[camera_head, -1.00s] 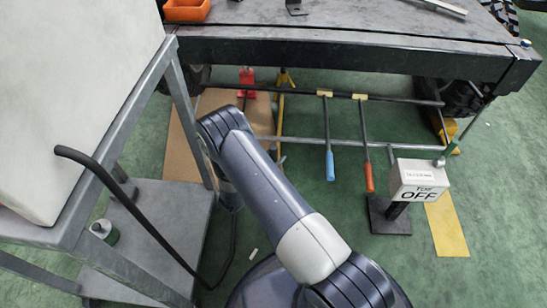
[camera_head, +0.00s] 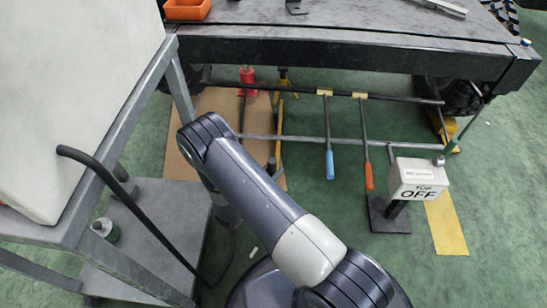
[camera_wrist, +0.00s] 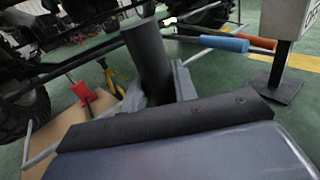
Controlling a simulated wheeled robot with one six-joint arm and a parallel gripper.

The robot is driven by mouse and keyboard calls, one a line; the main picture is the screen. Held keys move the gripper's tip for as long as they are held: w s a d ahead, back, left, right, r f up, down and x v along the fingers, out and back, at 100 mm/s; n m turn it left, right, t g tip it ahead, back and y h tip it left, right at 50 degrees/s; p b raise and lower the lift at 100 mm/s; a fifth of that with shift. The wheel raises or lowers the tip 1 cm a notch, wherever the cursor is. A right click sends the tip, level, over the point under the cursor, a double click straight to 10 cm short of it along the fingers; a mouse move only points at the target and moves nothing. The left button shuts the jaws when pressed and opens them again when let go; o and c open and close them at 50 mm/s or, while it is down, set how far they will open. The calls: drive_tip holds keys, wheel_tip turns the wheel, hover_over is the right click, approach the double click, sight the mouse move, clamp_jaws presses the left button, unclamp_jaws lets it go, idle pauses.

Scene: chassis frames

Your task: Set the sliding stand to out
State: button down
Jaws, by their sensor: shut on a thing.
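A grey metal stand (camera_head: 135,112) with a large white panel (camera_head: 75,80) fills the left of the head view; I take it for the sliding stand, though no mark confirms this. A black bent bar (camera_head: 120,200) runs down from it towards my arm. In the wrist view, my gripper (camera_wrist: 160,92) is shut around a thick dark post (camera_wrist: 147,55), with grey finger parts at its sides. My arm hides the gripper in the head view. Whether the post belongs to the black bar I cannot tell.
A white box marked OFF (camera_head: 418,180) stands right.

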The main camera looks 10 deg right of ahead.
drive_tip(key=s+a, duration=0.2)
drive_tip(key=s, duration=0.6)
drive_tip(key=shift+a, duration=0.25)
drive_tip(key=shift+f, duration=0.1)
drive_tip(key=c, duration=1.2)
unclamp_jaws()
drive_tip(key=shift+s+a, duration=0.1)
drive_tip(key=shift+o, duration=0.2)
drive_tip(key=p+v, duration=0.1)
drive_tip(key=v, duration=0.6)
drive_tip(key=shift+s+a+p, duration=0.2)
drive_tip(key=shift+p, duration=0.15)
drive_tip(key=w+b+x, duration=0.1)
drive_tip(key=x, duration=0.8)
drive_tip(key=shift+a+b, duration=0.3)
drive_tip(key=shift+b, duration=0.05)
